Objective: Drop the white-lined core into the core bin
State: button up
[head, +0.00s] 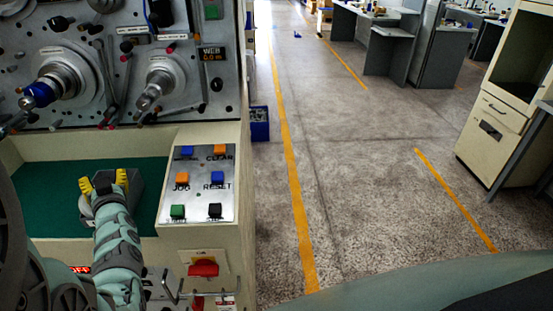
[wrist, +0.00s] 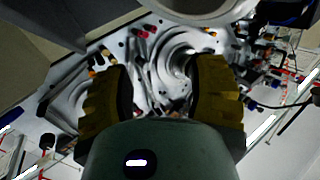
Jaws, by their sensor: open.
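My gripper (head: 104,181) is over the green shelf of the winding machine, its yellow fingers apart. In the wrist view the fingers of my gripper (wrist: 161,95) are open, with nothing held between them. I cannot pick out a core with a white lining. A blue piece (head: 38,94) sits on the left spindle (head: 64,74); whether it is a core is unclear. The right spindle (head: 160,80) shows bare metal. A blue bin (head: 259,124) stands on the floor beside the machine; no label is readable and its contents are unclear.
A sloped button panel (head: 198,180) is right of my gripper, with a red switch (head: 203,268) below it. The green shelf (head: 58,185) lies under the spindles. The floor (head: 345,170) right of the machine is open, with a cabinet (head: 500,120) at the far right.

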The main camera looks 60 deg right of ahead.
jog(key=shift+s, duration=0.1)
jog(key=v, duration=1.1)
jog(key=shift+s+a, duration=0.2)
jog(key=shift+s, duration=0.15)
dwell(0.4)
